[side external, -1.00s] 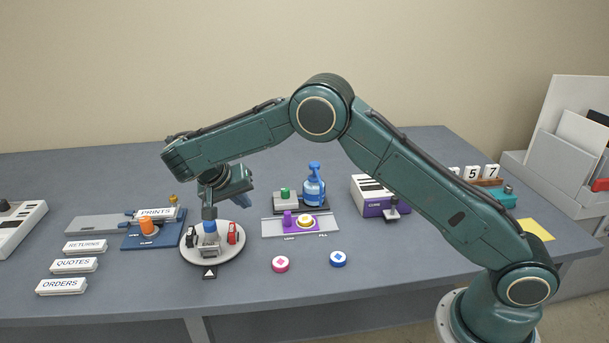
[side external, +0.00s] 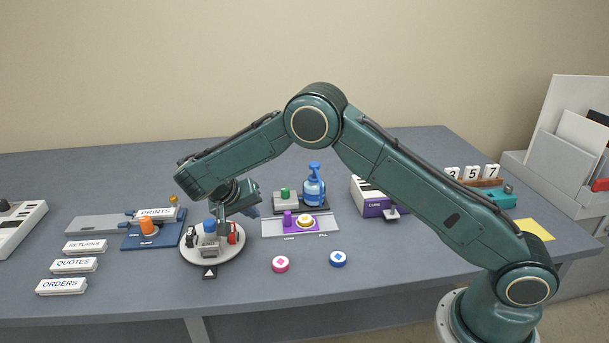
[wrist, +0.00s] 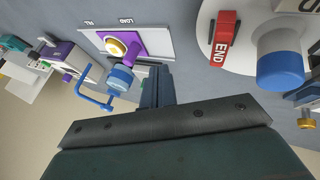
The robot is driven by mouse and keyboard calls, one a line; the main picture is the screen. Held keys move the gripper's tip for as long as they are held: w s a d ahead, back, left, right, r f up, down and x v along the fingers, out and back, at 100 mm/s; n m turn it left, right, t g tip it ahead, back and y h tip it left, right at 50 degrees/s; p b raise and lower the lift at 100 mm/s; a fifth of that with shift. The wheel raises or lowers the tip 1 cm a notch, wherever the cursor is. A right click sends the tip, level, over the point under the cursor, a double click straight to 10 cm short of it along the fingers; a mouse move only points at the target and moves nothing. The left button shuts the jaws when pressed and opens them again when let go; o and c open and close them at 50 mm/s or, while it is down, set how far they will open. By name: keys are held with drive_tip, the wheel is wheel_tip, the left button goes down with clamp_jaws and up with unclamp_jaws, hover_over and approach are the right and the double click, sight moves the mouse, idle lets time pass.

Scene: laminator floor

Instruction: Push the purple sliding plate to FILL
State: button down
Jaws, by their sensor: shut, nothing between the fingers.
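The purple sliding plate (side external: 313,221) lies in a pale grey track (side external: 270,228) marked LOAD at the left and FILL at the right. It carries a purple upright knob (side external: 288,218) near the LOAD end and a round yellow-and-white piece (side external: 305,220). The plate also shows in the wrist view (wrist: 131,41), beyond my fingers. My gripper (side external: 222,231) is shut and empty. It is left of the track, above the right part of the round turntable, and apart from the plate. In the wrist view my fingers (wrist: 157,73) partly cover the track's near edge.
A blue pump bottle (side external: 314,188) and a green-knobbed block (side external: 285,193) stand behind the track. A CURE box (side external: 372,197) is to the right.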

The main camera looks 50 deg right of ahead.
sight(300, 219)
drive_tip(key=x, duration=0.5)
drive_tip(key=shift+s+d, duration=0.1)
drive_tip(key=shift+d, duration=0.1)
drive_tip(key=shift+s+d, duration=1.05)
drive_tip(key=shift+d, duration=0.25)
drive_tip(key=shift+s+d+r, duration=0.1)
drive_tip(key=shift+s+d, duration=0.2)
drive_tip(key=shift+d, duration=0.1)
drive_tip(key=shift+s+d, duration=1.4)
drive_tip(key=shift+s, duration=0.05)
drive_tip(key=shift+s, duration=0.1)
